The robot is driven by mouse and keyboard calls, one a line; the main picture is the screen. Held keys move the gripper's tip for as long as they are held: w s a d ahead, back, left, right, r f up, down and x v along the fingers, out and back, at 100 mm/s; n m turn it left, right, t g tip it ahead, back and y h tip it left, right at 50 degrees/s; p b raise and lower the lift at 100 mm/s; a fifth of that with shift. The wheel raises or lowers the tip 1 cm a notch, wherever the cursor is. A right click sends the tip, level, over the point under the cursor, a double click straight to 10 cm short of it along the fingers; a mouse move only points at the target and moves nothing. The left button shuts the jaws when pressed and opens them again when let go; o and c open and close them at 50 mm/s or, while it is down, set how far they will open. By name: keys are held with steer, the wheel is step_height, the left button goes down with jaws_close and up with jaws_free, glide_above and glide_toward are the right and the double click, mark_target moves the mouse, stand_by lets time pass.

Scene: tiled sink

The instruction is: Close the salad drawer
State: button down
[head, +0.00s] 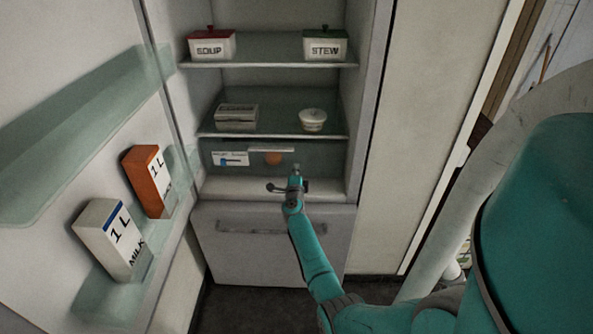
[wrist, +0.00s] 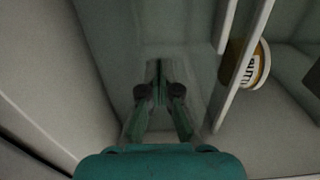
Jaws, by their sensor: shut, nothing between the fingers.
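The salad drawer (head: 250,172) is the greenish translucent-looking bin at the bottom of the open fridge, below the lower glass shelf. A blue-marked label (head: 230,158), a pale strip and a round orange thing (head: 273,158) show at its front. I cannot tell how far it stands out. My gripper (head: 296,170) is in front of its right half, below the strip. In the wrist view my gripper (wrist: 160,72) is shut and empty, its fingers pointing at a smooth grey-green surface. I cannot tell whether they touch it.
Soup (head: 212,45) and stew (head: 325,44) boxes are higher. The open door at left holds two cartons (head: 110,240).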

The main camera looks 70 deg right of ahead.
steer(key=shift+s+a, duration=0.25)
steer(key=shift+a, duration=0.3)
steer(key=shift+a+f, duration=0.1)
steer(key=shift+a, duration=0.1)
steer(key=v, duration=0.8)
steer(key=shift+s+a, duration=0.2)
steer(key=shift+a, duration=0.15)
